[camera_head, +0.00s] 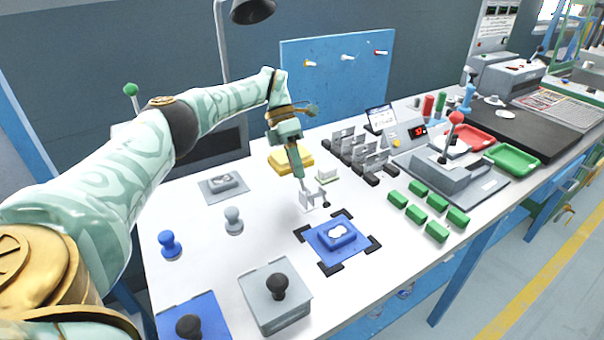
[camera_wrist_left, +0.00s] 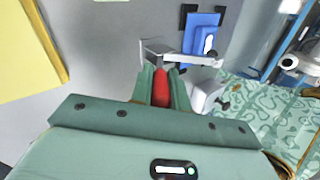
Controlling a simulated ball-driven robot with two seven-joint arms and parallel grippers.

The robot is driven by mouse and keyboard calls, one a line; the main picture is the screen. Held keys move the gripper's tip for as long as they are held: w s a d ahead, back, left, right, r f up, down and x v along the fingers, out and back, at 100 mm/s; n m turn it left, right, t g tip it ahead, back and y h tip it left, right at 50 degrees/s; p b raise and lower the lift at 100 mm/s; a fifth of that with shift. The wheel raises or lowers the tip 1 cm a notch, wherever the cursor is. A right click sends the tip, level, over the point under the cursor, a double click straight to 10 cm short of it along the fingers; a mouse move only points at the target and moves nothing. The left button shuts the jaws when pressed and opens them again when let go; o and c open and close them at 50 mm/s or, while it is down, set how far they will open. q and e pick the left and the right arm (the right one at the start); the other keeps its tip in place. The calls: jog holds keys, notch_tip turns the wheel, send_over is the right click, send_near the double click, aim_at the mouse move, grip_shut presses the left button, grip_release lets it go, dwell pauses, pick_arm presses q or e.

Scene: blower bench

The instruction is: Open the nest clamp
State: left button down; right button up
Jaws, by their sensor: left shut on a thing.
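My left gripper (camera_head: 299,172) reaches down from above at the middle of the bench. In the left wrist view its fingers (camera_wrist_left: 161,92) are shut on a red handle (camera_wrist_left: 161,86). The handle belongs to the nest clamp (camera_head: 309,200), a small pale metal clamp beside the blue nest. In the wrist view the grey arm of the clamp (camera_wrist_left: 190,59) stretches right towards the blue nest (camera_wrist_left: 203,33). In the head view the blue nest (camera_head: 325,244) holds a white part and sits between black corner brackets. The handle is mostly hidden by the fingers there. My right gripper is not in view.
A yellow block (camera_head: 290,160) lies behind the gripper. A rack of grey plates (camera_head: 362,152) stands to the right, near several green blocks (camera_head: 418,213). Grey and blue knobbed boxes (camera_head: 275,299) stand in front. White bench surface is free left of the clamp.

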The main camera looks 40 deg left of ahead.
pick_arm(q)
jog(key=shift+a, duration=0.1)
dwell(0.3)
jog(key=c, duration=1.3)
grip_release()
jog(key=shift+c, duration=0.2)
